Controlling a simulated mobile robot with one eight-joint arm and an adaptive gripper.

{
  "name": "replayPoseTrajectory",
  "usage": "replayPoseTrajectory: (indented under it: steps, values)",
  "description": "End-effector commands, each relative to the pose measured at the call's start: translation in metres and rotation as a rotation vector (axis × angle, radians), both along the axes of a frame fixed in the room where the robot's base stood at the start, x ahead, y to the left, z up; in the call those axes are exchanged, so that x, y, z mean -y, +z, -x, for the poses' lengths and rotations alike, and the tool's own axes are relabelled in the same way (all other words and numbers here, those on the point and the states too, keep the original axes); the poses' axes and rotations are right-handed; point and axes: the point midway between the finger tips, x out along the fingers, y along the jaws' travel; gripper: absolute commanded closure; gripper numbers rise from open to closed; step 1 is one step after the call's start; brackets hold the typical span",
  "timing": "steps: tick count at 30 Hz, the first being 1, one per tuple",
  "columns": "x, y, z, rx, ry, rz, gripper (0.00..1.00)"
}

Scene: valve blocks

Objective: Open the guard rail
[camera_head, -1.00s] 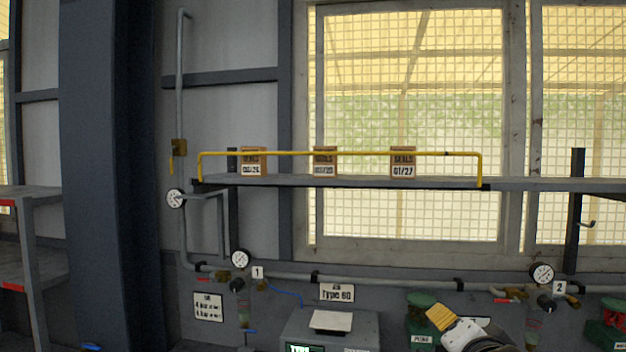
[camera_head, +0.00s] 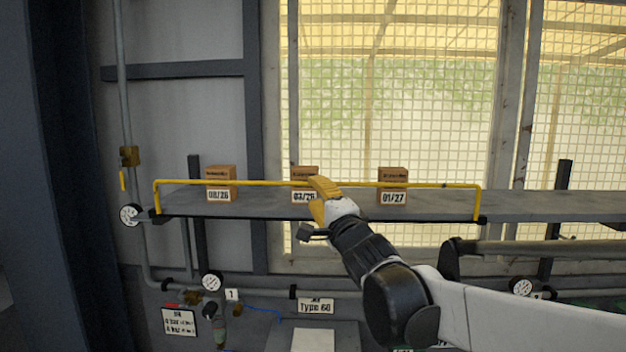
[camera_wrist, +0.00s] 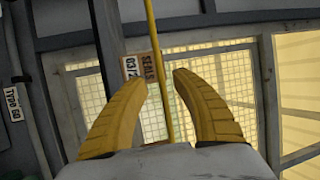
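The yellow guard rail (camera_head: 240,183) runs along the front of the grey shelf (camera_head: 250,207), with bent ends going down at the left and right. It stands raised in front of the boxes. My gripper (camera_head: 318,197) is at the middle of the rail, in front of the middle box. In the wrist view the rail (camera_wrist: 158,50) passes between my two yellow fingers (camera_wrist: 161,85). The fingers are apart, with a gap on both sides of the rail. Part of the rail is hidden behind my fingers in the head view.
Three cardboard boxes stand on the shelf behind the rail: the left (camera_head: 221,184), the middle (camera_head: 305,173) and the right (camera_head: 393,184). Gauges (camera_head: 212,281) and pipes (camera_head: 262,292) lie below. A mesh window (camera_head: 400,90) is behind.

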Motion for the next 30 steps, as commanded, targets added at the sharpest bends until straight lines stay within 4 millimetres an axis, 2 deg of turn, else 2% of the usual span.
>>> replayPoseTrajectory:
  steps: [3,9,20,21,23,30]
  values:
    - [-0.008,0.006,-0.021,0.0,0.0,-0.001,0.68]
    - [-0.017,0.009,-0.042,-0.001,0.0,0.001,0.68]
    - [-0.018,0.009,-0.047,-0.001,0.0,0.001,0.69]
    - [-0.018,0.009,-0.047,-0.001,0.0,0.001,0.81]
    - [-0.018,0.009,-0.047,-0.001,0.0,0.001,0.99]
    - [-0.018,0.009,-0.047,-0.001,0.0,0.001,1.0]
